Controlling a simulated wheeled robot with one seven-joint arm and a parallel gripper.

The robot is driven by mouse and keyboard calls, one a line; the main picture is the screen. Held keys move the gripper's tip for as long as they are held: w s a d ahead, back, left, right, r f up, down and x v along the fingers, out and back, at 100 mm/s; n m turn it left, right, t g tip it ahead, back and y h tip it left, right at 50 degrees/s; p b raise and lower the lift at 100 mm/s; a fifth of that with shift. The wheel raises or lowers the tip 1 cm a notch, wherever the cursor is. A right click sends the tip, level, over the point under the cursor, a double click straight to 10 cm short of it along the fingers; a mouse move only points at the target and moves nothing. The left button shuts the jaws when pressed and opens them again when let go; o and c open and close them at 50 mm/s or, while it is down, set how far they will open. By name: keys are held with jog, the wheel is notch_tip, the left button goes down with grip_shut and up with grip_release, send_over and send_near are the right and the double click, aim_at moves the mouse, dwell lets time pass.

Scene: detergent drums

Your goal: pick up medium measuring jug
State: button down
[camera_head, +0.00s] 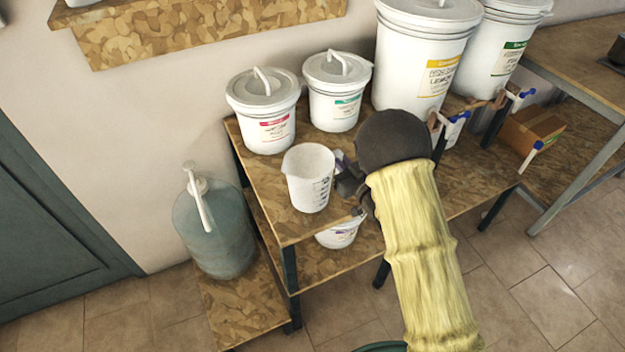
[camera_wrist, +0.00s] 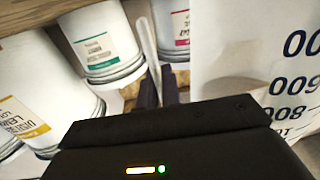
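A white measuring jug (camera_head: 308,178) with dark volume marks stands upright at the front left of the wooden bench top (camera_head: 262,186). In the wrist view its marked wall (camera_wrist: 260,60) fills the right side. My gripper (camera_head: 345,178) is at the jug's right side. In the wrist view the two dark fingers (camera_wrist: 158,88) are close together, with the pale strip of the jug's handle (camera_wrist: 147,45) between them. The fingers look shut on this handle. My dark wrist hides part of the handle in the head view.
Two small lidded drums, red-labelled (camera_head: 265,108) and teal-labelled (camera_head: 337,90), stand behind the jug. Larger drums (camera_head: 421,50) stand at the back right. A small tub (camera_head: 340,234) is on the lower shelf. A blue-grey pump bottle (camera_head: 213,232) stands left of the bench.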

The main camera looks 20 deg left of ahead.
jog(key=shift+r, duration=0.15)
notch_tip(320, 180, up, 10)
jog(key=shift+f, duration=0.15)
dwell(0.5)
jog(key=shift+a, duration=0.1)
dwell(0.5)
